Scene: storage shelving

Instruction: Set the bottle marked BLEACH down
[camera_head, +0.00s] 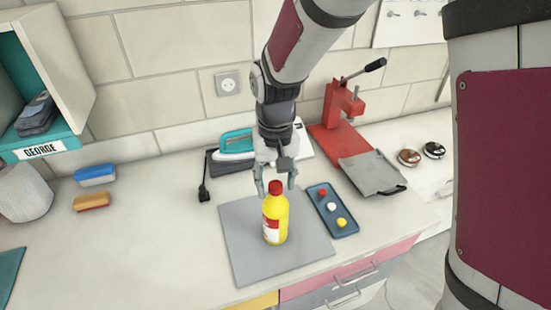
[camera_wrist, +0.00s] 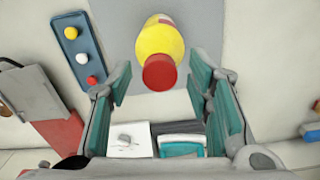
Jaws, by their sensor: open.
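A yellow bottle (camera_head: 274,220) with a red cap and a red-and-white label stands upright on a grey mat (camera_head: 245,254) on the counter. The label is too small to read. The bottle also shows in the wrist view (camera_wrist: 160,45), with its red cap towards my gripper. My gripper (camera_head: 277,184) is just above and behind the bottle in the head view. Its teal fingers are open and apart, on either side of the cap's line in the wrist view (camera_wrist: 165,95), with nothing held between them.
A blue tray (camera_head: 323,222) with red, white and yellow knobs lies right of the mat. A teal iron (camera_head: 236,142) and a red press (camera_head: 343,108) stand behind. Blue (camera_head: 95,174) and orange (camera_head: 92,201) brushes lie left.

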